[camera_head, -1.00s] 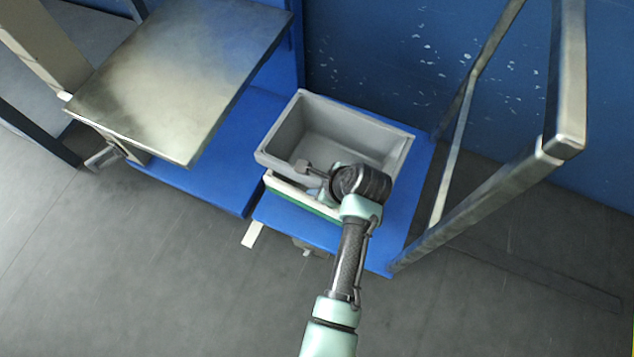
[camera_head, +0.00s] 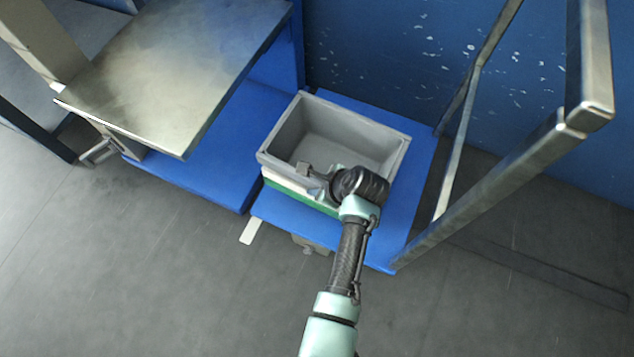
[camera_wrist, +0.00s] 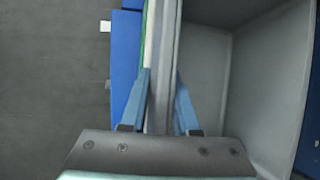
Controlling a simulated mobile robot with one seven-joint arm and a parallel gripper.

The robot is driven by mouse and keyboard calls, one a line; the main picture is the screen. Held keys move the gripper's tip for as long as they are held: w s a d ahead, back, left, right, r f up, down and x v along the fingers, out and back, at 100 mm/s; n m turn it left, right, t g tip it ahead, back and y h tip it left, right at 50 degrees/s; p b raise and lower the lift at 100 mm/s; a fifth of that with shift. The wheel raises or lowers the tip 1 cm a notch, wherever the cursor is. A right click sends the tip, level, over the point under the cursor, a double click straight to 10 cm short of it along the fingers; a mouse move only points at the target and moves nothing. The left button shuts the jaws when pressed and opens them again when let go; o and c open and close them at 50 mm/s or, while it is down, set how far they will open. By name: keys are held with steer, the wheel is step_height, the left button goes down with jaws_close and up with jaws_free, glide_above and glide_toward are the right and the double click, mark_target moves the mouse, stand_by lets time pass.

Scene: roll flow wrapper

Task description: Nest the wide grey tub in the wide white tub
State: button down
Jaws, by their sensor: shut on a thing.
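The wide grey tub (camera_head: 345,132) is upright and empty, over the wide white tub (camera_head: 287,184). Only a strip of the white tub's near side shows below the grey tub, so I cannot tell how deep the grey one sits in it. My gripper (camera_wrist: 160,95) is shut on the near wall of the grey tub, one finger on each side of it. In the wrist view the grey tub's inside (camera_wrist: 235,80) lies to the right of the fingers, and a pale strip of the white tub (camera_wrist: 150,35) shows to the left.
A green layer (camera_head: 310,201) shows under the white tub, on the blue platform (camera_head: 405,205). A metal table (camera_head: 180,75) stands to the left. A metal frame (camera_head: 490,195) stands to the right, and a blue wall (camera_head: 400,50) behind.

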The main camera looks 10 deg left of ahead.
steer(key=c, duration=0.6)
jaws_free()
steer(key=shift+s+f, duration=0.35)
steer(key=shift+f, duration=0.55)
steer(key=shift+s, duration=0.1)
steer(key=p+v, duration=0.2)
steer(key=v, duration=0.2)
steer(key=w+p+v, duration=0.1)
steer(key=p+v, duration=0.2)
steer(key=v, duration=0.2)
steer(key=r+p+v, duration=0.1)
steer(key=p+v, duration=0.1)
steer(key=v, duration=0.3)
steer(key=shift+w+p, duration=0.4)
steer(key=shift+w+r, duration=0.1)
